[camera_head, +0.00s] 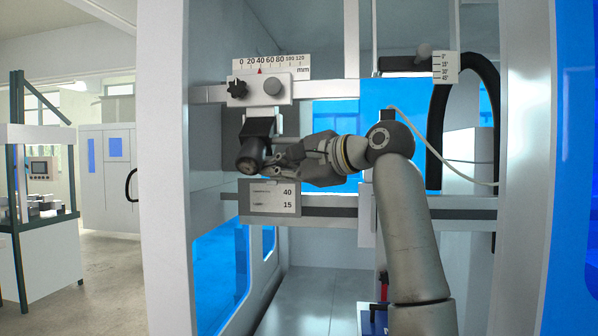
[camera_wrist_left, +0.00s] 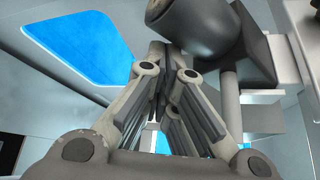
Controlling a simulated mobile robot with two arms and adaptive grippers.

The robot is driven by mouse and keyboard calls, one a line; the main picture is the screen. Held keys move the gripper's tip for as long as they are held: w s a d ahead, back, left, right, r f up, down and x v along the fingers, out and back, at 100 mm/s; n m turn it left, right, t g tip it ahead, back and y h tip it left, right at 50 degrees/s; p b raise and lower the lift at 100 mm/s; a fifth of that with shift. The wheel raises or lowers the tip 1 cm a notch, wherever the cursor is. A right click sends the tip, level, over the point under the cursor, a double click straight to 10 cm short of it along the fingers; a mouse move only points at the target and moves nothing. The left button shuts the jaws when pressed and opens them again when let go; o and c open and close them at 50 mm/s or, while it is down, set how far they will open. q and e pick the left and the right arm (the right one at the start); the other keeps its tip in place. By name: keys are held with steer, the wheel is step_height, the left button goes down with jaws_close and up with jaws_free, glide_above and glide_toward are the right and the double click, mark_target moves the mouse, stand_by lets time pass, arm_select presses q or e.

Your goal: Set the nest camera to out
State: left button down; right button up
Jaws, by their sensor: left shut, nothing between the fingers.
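The nest camera (camera_head: 249,157) appears to be the dark cylinder hanging below a carriage (camera_head: 262,90) on a horizontal rail. The carriage has a black star knob (camera_head: 237,88) and a round grey knob (camera_head: 272,85). My left gripper (camera_head: 268,165) is shut and empty, just right of the cylinder. In the left wrist view its closed fingers (camera_wrist_left: 165,65) lie below the dark cylinder (camera_wrist_left: 200,25). I cannot tell whether they touch it. My right gripper is not in view.
A plate marked 40 and 15 (camera_head: 270,198) sits just below the gripper, on a lower rail (camera_head: 340,211). A tilt scale (camera_head: 445,67) with a knob and a black hose (camera_head: 436,130) stand at right. The enclosure's side wall (camera_head: 163,200) bounds the left.

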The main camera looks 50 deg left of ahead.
mark_target(260, 148)
arm_select(q)
steer(key=s+r, duration=0.1)
steer(key=s+d+r, duration=0.1)
steer(key=s+r, duration=0.1)
steer(key=shift+d+r, duration=0.25)
steer(key=shift+d, duration=0.05)
steer(key=shift+s+d+r, duration=0.2)
steer(key=shift+s+r, duration=0.05)
steer(key=shift+r, duration=0.2)
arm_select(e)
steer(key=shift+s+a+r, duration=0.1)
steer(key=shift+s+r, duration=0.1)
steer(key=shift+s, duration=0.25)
